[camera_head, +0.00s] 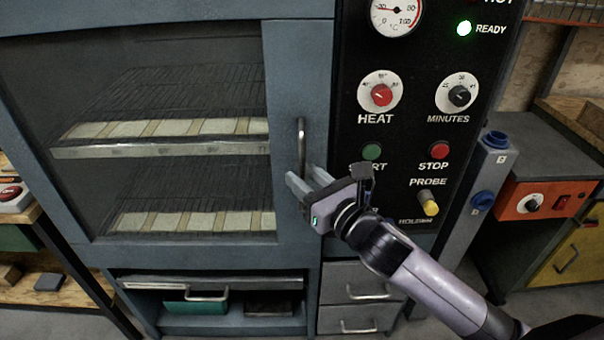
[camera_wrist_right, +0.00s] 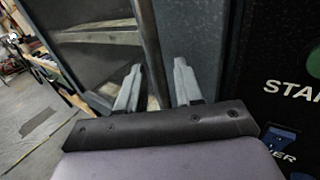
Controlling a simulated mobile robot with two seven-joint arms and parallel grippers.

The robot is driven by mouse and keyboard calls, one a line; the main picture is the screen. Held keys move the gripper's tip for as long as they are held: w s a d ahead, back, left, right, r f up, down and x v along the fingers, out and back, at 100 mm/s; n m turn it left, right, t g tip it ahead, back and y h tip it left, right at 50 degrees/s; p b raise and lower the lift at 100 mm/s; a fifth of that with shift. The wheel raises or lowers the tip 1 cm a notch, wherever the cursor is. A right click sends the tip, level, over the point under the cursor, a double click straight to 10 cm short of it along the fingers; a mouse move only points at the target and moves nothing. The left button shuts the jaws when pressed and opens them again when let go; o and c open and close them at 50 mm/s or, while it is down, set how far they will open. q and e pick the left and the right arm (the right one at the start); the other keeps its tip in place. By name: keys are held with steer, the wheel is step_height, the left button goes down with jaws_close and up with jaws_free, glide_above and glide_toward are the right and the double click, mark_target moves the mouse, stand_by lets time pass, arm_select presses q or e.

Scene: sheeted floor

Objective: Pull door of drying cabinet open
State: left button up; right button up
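The drying cabinet is blue-grey, and its door (camera_head: 297,75) has a large window with wire racks behind it. The door looks shut. A vertical metal bar handle (camera_head: 301,140) is on the door's right side. My right gripper (camera_head: 306,180) is at the lower part of this handle. In the right wrist view, the handle (camera_wrist_right: 150,45) runs down between the two fingertips of the right gripper (camera_wrist_right: 158,80). The fingers are apart, with a gap visible beside the bar, so the gripper looks open around it. My left gripper is not in view.
A black control panel (camera_head: 408,125) with knobs and buttons is right of the door, with my right arm in front of its lower part. Below are an open shelf (camera_head: 235,321) and small drawers (camera_head: 350,271). Benches stand at the left and right.

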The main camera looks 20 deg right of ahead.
steer(key=shift+w+a, duration=0.25)
steer(key=shift+w, duration=0.35)
jaws_close()
steer(key=shift+s, duration=0.15)
